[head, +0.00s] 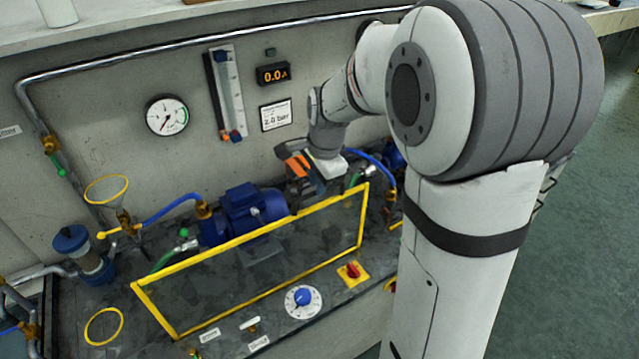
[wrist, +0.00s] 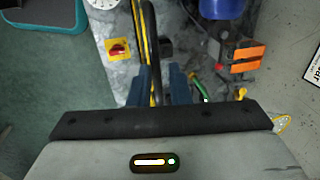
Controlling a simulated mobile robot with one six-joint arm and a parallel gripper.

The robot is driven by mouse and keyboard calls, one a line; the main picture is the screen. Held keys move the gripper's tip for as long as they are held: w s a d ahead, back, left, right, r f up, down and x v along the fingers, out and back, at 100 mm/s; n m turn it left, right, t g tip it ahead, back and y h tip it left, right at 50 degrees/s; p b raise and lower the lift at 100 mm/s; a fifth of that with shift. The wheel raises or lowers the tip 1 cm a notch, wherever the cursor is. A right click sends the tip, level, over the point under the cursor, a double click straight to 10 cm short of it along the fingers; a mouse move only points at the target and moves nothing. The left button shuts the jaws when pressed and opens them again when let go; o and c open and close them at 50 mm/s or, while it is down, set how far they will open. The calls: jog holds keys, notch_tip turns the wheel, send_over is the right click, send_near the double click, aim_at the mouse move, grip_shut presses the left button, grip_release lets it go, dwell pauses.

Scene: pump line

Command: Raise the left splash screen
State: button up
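The left splash screen (head: 270,262) is a clear panel in a yellow frame, in front of the blue pump motor in the head view. I cannot tell its exact tilt. My gripper (head: 322,180) is at the right end of the screen, above the bench, partly hidden by my wrist. In the wrist view its two blue-grey fingers (wrist: 163,88) are apart. A dark bar (wrist: 149,40) runs between them, beside a yellow frame edge (wrist: 138,35). I cannot tell whether the fingers touch the bar.
A red switch (head: 352,271) on a yellow plate and a blue-knobbed dial (head: 303,301) sit in front of the screen. The blue motor (head: 250,210) stands behind it. An orange part (wrist: 248,58) is close right of the fingers. My arm hides the bench's right side.

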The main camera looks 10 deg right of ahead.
jog(key=o, duration=0.3)
jog(key=shift+s+f, duration=0.1)
jog(key=b+v, duration=0.1)
jog(key=v, duration=0.7)
jog(key=s+f+n, duration=0.1)
jog(key=s+n, duration=0.4)
jog(key=s, duration=0.1)
jog(key=s+f+n+b, duration=0.1)
jog(key=s+f+n, duration=0.1)
jog(key=s+n, duration=0.2)
jog(key=s+f+n+t+b, duration=0.1)
jog(key=s+n, duration=0.4)
jog(key=s, duration=0.5)
jog(key=shift+d+f+n+h, duration=0.3)
jog(key=shift+f+h, duration=0.1)
jog(key=shift+f, duration=0.1)
